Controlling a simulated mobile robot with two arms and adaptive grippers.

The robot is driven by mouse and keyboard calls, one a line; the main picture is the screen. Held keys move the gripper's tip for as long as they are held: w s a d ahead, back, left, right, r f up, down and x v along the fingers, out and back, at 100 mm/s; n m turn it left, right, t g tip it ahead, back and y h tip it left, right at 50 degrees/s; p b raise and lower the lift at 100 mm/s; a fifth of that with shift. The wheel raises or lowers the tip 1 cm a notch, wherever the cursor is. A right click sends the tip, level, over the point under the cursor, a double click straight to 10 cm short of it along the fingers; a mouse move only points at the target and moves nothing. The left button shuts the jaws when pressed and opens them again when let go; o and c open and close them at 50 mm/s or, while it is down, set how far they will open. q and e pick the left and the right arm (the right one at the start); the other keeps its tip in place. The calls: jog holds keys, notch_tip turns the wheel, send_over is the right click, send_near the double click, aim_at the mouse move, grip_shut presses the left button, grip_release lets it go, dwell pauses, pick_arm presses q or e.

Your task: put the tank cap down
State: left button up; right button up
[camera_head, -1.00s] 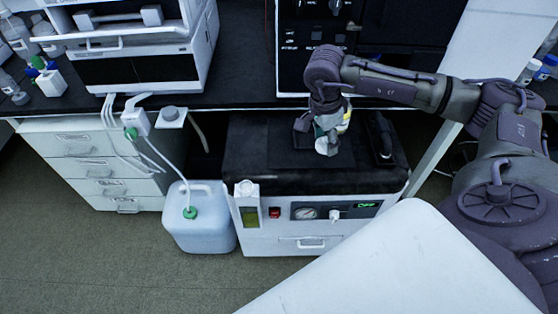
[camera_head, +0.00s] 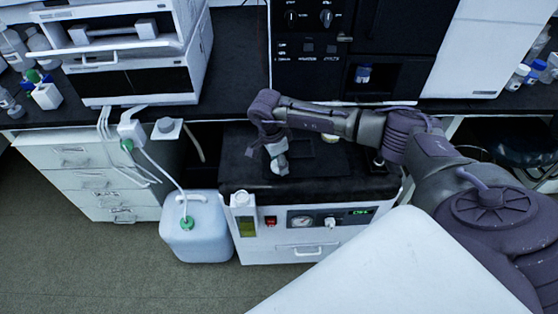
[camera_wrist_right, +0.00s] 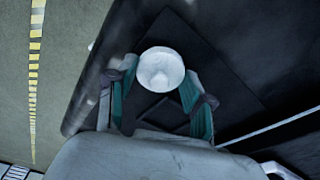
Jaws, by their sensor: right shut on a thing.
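My right gripper (camera_head: 278,158) hangs over the left part of the black top of a white instrument box (camera_head: 275,250). In the right wrist view, the round white tank cap (camera_wrist_right: 161,69) sits between the green-padded fingers of the right gripper (camera_wrist_right: 157,85), which are shut on it. Black surface shows below the cap; I cannot tell whether the cap touches it. A flat dark square mat (camera_head: 325,162) lies on the box top, right of the gripper. My left gripper is not in view.
A translucent tank (camera_head: 193,240) with a green fitting and tube stands on the floor left of the box. A small white-topped holder (camera_head: 241,199) is at the box's front left corner. The dark bench (camera_head: 235,85) with instruments rises behind.

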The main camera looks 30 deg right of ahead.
aim_at(273, 166)
jog(key=shift+f, duration=0.25)
jog(key=shift+f, duration=0.1)
jog(key=o, duration=0.9)
jog(key=shift+o, duration=0.2)
jog(key=shift+r, duration=0.25)
jog(key=shift+w+a+r, duration=0.1)
jog(key=shift+r, duration=0.25)
notch_tip(273, 166, up, 11)
jog(key=a+b, duration=0.1)
jog(key=shift+a, duration=0.3)
